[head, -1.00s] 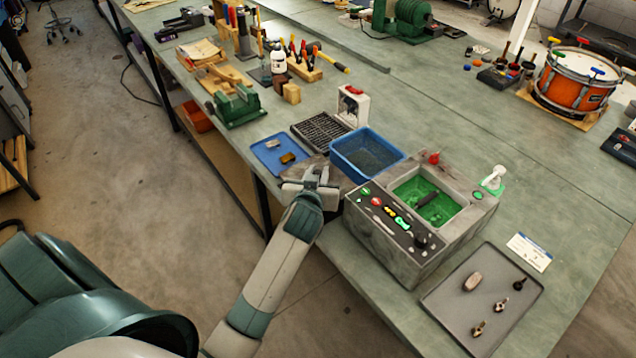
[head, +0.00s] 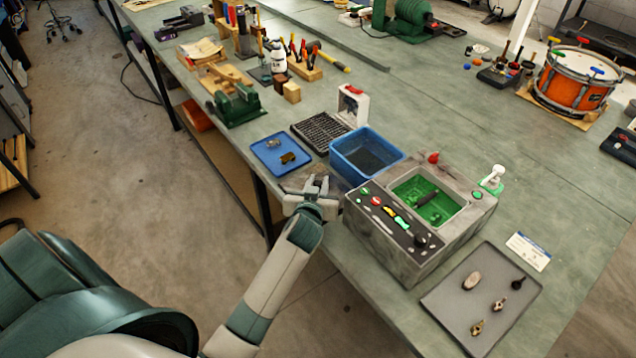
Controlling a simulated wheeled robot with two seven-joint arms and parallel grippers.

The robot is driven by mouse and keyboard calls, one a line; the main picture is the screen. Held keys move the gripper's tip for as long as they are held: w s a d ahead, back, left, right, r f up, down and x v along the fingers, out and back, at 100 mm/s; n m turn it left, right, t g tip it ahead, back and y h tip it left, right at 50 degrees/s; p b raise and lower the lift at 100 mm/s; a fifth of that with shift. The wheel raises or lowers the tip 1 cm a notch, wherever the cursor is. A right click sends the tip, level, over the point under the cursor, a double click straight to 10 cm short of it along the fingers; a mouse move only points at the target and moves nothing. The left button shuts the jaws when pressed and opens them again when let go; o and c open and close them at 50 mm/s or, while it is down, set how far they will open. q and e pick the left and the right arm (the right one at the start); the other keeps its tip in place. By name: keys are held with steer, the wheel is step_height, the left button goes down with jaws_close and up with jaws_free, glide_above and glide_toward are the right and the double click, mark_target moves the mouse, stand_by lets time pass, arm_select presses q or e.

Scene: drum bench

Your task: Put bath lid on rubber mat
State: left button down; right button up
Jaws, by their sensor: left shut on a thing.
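My left gripper (head: 318,184) is at the bench's near edge, in front of the blue bin and left of the bath. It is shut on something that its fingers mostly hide. A dark grey flat piece (head: 298,177) shows around the fingertips on the bench; I cannot tell whether it is the bath lid, the rubber mat or both overlapping. The grey bath (head: 392,255) stands to the right with its green basin (head: 432,203) uncovered and a dark part inside. My right gripper is not in view.
A blue tray (head: 266,154) with small parts, a black rack (head: 318,131) and a blue bin (head: 352,172) stand close behind the gripper. A grey tray (head: 452,300) with several small parts lies at the front right. The bench edge drops to open floor on the left.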

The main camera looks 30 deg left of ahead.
arm_select(q)
steer(key=shift+f, duration=0.15)
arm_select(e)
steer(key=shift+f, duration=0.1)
arm_select(q)
steer(key=c, duration=1.7)
jaws_free()
steer(key=shift+o, duration=0.8)
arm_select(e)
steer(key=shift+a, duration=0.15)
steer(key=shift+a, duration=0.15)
arm_select(q)
steer(key=b+v, duration=0.2)
steer(key=v, duration=0.9)
steer(key=shift+w, duration=0.1)
steer(key=shift+s+d+r, duration=0.25)
steer(key=shift+s+r, duration=0.1)
steer(key=shift+s, duration=0.15)
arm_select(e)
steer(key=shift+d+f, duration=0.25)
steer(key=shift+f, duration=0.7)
